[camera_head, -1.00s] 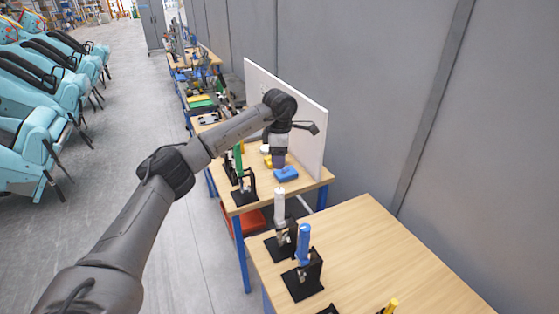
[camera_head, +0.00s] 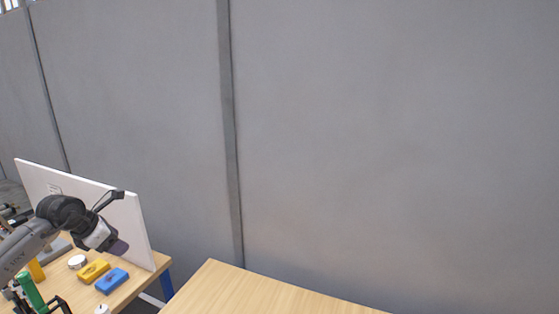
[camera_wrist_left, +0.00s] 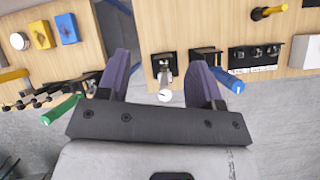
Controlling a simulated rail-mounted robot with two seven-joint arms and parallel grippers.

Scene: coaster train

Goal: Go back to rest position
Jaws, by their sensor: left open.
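My left gripper (camera_head: 116,247) is at the lower left of the head view, in front of a white upright panel (camera_head: 128,219) and above the wooden table. In the left wrist view its two dark fingers (camera_wrist_left: 160,72) are spread apart with nothing gripped between them. A white-tipped tool (camera_wrist_left: 165,82) shows in the gap, beyond the fingers at the table edge. My right gripper is in neither view.
A yellow block (camera_head: 93,272), a blue block (camera_head: 113,281), a white round piece (camera_head: 77,261) and a green cylinder (camera_head: 32,292) are near the left gripper. A second table (camera_head: 235,288) is bare where visible. A grey wall (camera_head: 390,150) stands behind.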

